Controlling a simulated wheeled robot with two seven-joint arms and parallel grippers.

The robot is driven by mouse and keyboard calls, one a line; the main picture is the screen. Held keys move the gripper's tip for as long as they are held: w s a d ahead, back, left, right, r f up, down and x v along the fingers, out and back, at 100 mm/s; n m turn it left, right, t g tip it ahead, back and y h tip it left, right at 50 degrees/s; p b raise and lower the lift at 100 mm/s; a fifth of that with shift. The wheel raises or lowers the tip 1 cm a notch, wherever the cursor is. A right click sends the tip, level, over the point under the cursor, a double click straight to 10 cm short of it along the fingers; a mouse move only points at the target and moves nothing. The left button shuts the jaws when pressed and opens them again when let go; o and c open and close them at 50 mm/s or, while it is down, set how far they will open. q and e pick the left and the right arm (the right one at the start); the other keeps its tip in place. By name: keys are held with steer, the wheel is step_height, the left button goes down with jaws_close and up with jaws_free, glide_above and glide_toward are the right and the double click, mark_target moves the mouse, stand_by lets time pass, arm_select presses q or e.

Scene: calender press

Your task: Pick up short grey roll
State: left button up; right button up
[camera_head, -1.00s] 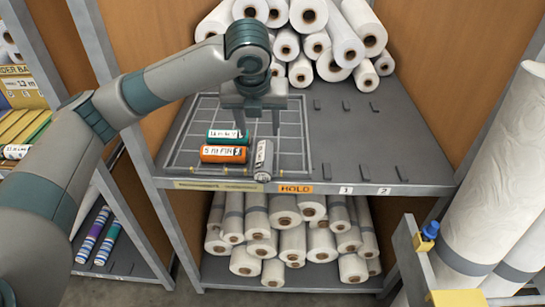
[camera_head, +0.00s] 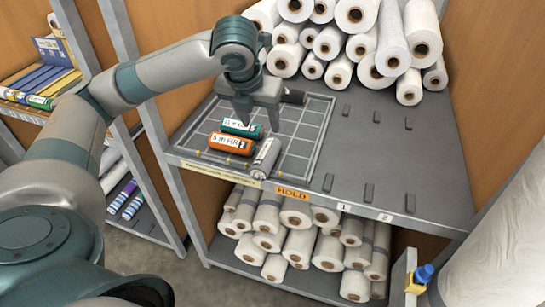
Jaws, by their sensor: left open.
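A short grey roll (camera_head: 266,157) with a white label lies near the front edge of the gridded shelf mat (camera_head: 305,133), right of an orange roll (camera_head: 231,145) and a green roll (camera_head: 242,128). My left gripper (camera_head: 258,117) is open and empty. It points down over the mat, behind the green roll and apart from the grey roll. My right gripper is not in view.
A dark roll (camera_head: 294,96) lies behind my left gripper. Large white rolls (camera_head: 345,45) are stacked at the shelf's back, with more on the lower shelf (camera_head: 290,245). The shelf's right part, beyond the mat, has small dark stops and free room. An orange HOLD label (camera_head: 292,193) marks the front edge.

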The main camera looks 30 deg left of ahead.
arm_select(q)
steer(key=p, duration=0.3)
glide_above(269, 149)
steer(key=s, duration=0.2)
steer(key=f, duration=1)
steer(key=shift+s+d+f, duration=0.1)
steer(key=shift+s+d, duration=0.05)
steer(key=shift+d, duration=0.1)
steer(key=shift+w+f, duration=0.2)
steer(key=shift+f, duration=0.3)
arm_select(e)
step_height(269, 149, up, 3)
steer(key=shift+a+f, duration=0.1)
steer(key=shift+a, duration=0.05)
arm_select(q)
steer(key=shift+f, duration=0.15)
